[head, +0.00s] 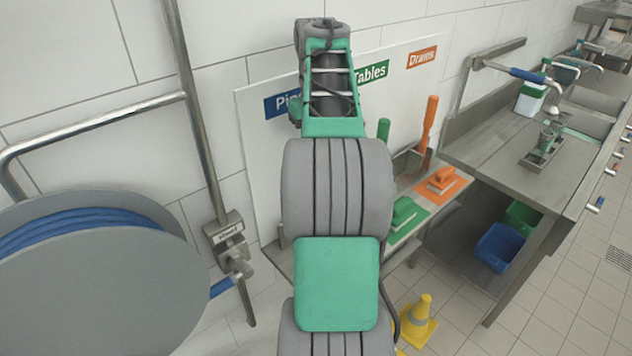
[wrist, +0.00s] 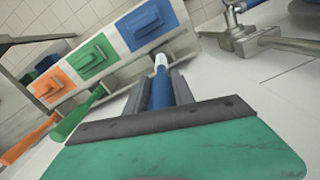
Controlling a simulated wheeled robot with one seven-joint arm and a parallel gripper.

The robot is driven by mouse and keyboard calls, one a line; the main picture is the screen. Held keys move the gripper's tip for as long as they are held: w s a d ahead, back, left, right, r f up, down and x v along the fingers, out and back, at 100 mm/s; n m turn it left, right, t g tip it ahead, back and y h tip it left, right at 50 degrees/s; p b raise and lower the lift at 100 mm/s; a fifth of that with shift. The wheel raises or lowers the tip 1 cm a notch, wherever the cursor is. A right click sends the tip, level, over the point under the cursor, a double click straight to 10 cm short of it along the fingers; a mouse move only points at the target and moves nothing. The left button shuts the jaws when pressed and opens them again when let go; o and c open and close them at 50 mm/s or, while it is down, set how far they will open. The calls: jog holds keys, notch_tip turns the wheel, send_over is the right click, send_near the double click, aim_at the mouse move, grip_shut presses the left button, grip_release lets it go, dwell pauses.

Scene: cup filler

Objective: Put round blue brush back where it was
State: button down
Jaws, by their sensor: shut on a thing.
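In the wrist view my gripper (wrist: 161,82) is shut on a blue cylindrical handle with a white tip, which I take to be the round blue brush (wrist: 160,90). Its brush head is not visible. The holding rack (wrist: 118,76) lies beyond the fingers, with blue, green and orange sections. The blue section (wrist: 168,37) bears a flat blue brush (wrist: 147,22). In the head view my arm hides the gripper, the held brush and the blue section. I cannot tell whether the held brush touches the rack.
A green handle (head: 383,130) and an orange handle (head: 430,122) stand upright at the wall board. Flat green (head: 404,211) and orange (head: 442,179) brushes lie on matching mats. A hose reel (head: 100,290) and vertical pipe (head: 196,110) stand left; a sink counter (head: 500,140) stands right.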

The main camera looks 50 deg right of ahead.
notch_tip(320, 180, down, 9)
jog(key=b, duration=0.8)
jog(key=shift+a+r, duration=0.1)
jog(key=shift+r, duration=0.35)
jog(key=shift+f, duration=0.2)
jog(key=c, duration=1.1)
grip_release()
notch_tip(320, 180, up, 12)
jog(key=p, duration=0.4)
jog(key=shift+w+r+p, duration=0.1)
jog(key=shift+r+p, duration=0.1)
jog(key=shift+p, duration=0.1)
